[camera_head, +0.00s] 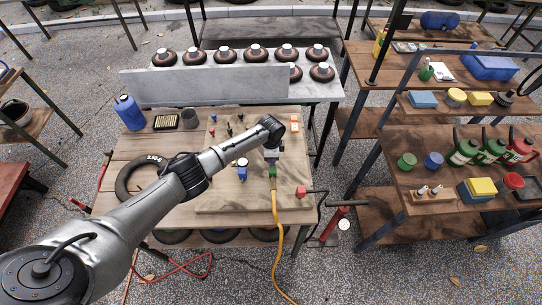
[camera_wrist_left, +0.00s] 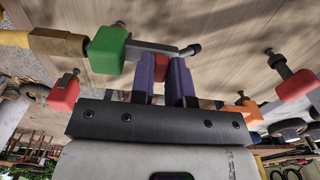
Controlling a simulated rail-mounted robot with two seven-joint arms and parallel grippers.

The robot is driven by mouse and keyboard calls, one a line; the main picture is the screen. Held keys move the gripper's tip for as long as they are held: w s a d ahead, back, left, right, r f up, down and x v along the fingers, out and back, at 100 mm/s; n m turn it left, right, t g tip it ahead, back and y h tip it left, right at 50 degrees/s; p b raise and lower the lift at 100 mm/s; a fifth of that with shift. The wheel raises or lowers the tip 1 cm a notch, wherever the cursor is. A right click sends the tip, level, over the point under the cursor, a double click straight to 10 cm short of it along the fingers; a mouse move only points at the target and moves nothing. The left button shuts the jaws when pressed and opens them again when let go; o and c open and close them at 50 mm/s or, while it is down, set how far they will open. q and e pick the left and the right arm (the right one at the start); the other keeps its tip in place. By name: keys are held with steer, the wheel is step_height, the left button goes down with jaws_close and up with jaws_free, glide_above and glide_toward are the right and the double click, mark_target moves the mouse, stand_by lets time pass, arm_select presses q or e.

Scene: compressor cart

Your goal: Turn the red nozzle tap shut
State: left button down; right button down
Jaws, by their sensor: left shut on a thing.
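My left gripper (camera_head: 272,152) is over the right part of the wooden board, just behind a green tap block (camera_head: 273,172) on a yellow hose. In the left wrist view, its two purple fingers (camera_wrist_left: 166,80) are close together, with a red part (camera_wrist_left: 159,72) between them, which looks like the red nozzle tap. The fingers hide most of it. The green block (camera_wrist_left: 108,49) is beside the fingers, and a grey lever with a dark end runs from it past the fingertips. My right gripper is not in view.
A red block (camera_head: 300,191) with a dark hose is at the board's right edge. An orange fitting (camera_head: 294,123) and a blue fitting (camera_head: 242,170) stand on the board. A black tyre (camera_head: 140,180) lies left. The yellow hose (camera_head: 277,235) hangs over the front edge. Shelves fill the right side.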

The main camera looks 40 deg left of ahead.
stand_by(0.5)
arm_select(q)
steer(key=c, duration=1.1)
jaws_free()
step_height(320, 180, up, 14)
steer(key=shift+f+p, duration=0.1)
steer(key=shift+p, duration=0.7)
